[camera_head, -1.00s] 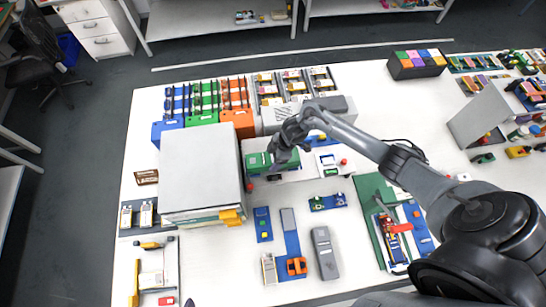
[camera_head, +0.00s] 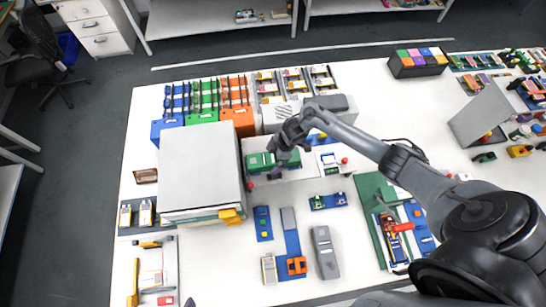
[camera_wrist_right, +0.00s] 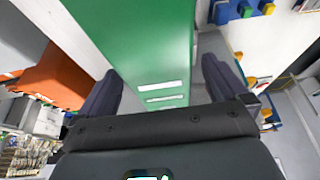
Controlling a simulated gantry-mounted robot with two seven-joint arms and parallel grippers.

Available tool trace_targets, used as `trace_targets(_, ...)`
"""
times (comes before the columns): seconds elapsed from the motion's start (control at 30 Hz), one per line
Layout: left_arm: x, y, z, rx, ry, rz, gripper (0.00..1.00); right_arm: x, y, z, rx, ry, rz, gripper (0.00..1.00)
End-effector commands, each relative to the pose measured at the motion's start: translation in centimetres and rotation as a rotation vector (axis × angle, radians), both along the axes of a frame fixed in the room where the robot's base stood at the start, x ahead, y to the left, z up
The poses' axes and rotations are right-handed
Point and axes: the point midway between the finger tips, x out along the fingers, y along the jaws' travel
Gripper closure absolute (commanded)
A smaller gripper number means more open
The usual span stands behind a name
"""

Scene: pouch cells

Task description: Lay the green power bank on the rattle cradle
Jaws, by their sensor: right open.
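The green power bank (camera_head: 259,162) lies at the left end of a white board (camera_head: 303,172) behind the large grey box's right side. My right gripper (camera_head: 280,161) is over its right part in the head view. In the right wrist view the green body (camera_wrist_right: 150,40) fills the space ahead of my right gripper (camera_wrist_right: 158,78), with white marks on its near part. The dark fingers stand apart, one on each side of it. I cannot tell which part is the rattle cradle, and contact with the fingers is unclear. My left gripper does not show.
A large grey box (camera_head: 200,165) stands close on the left. Blue, green and orange racks (camera_head: 238,118) stand behind it. A grey device (camera_head: 325,252) and blue boards (camera_head: 263,223) lie in front. A green board (camera_head: 372,190) lies to the right.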

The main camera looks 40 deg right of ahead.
Motion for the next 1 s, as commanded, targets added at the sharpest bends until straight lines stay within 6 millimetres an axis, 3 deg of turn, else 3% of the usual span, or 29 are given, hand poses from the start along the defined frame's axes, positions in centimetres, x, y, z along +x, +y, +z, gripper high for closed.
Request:
trace_targets(0.17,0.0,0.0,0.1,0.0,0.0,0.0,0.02,-0.2,-0.6,1.5,-0.001,-0.004,0.001,0.0)
trace_targets(0.63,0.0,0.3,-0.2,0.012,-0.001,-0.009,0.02,-1.7,-2.9,8.4,-0.002,-0.004,0.0,0.0)
trace_targets(1.0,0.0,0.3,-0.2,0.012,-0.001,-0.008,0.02,-2.1,-3.4,10.0,0.0,-0.002,-0.001,0.0)
